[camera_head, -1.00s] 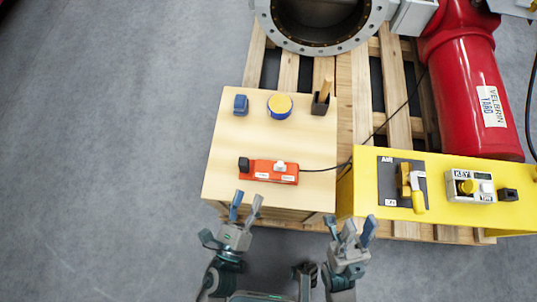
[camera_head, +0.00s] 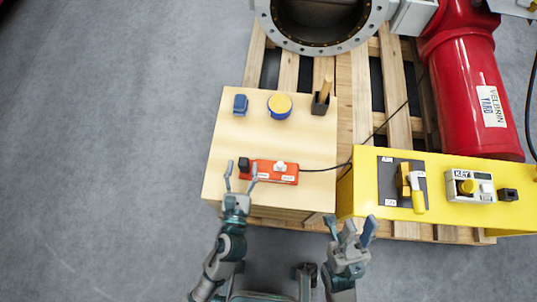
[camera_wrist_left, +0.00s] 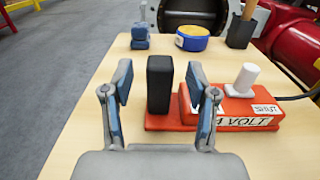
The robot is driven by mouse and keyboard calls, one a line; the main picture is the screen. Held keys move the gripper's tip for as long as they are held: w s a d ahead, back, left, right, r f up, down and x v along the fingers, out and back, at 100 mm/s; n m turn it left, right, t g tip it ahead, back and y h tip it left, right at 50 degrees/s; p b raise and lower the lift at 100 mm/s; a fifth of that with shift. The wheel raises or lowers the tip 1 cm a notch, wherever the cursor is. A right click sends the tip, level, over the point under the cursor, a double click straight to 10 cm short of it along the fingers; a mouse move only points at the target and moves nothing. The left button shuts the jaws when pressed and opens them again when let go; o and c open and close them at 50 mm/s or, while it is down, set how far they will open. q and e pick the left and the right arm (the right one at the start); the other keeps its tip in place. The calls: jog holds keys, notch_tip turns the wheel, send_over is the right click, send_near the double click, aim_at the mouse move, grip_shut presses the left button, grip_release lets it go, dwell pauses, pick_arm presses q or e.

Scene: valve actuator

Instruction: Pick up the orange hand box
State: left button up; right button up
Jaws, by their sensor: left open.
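The orange hand box (camera_head: 275,171) lies near the front edge of the wooden table top. It has a black block (camera_head: 244,164) at its left end and a white knob (camera_head: 280,166) on top, and a black cable leaves its right end. In the left wrist view the box (camera_wrist_left: 246,113) lies ahead, with the black block (camera_wrist_left: 160,84) between the fingers in the picture. My left gripper (camera_head: 241,172) is open at the box's left end; its fingers (camera_wrist_left: 161,85) show either side of the block. Contact cannot be told. My right gripper (camera_head: 353,226) is at the front, below the yellow panel, apart from the box.
A blue block (camera_head: 240,104), a blue and yellow round tin (camera_head: 280,105) and a dark holder with a wooden handle (camera_head: 321,98) stand at the table's back. A yellow panel (camera_head: 460,215) with a lever and a key box stands at the right. The table's middle is clear.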

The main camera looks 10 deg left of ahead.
pick_arm(q)
jog(key=shift+w, duration=1.15)
grip_shut()
jog(key=shift+r, duration=0.1)
notch_tip(320, 180, up, 8)
jog(key=shift+r, duration=0.2)
jog(key=shift+f, duration=3.95)
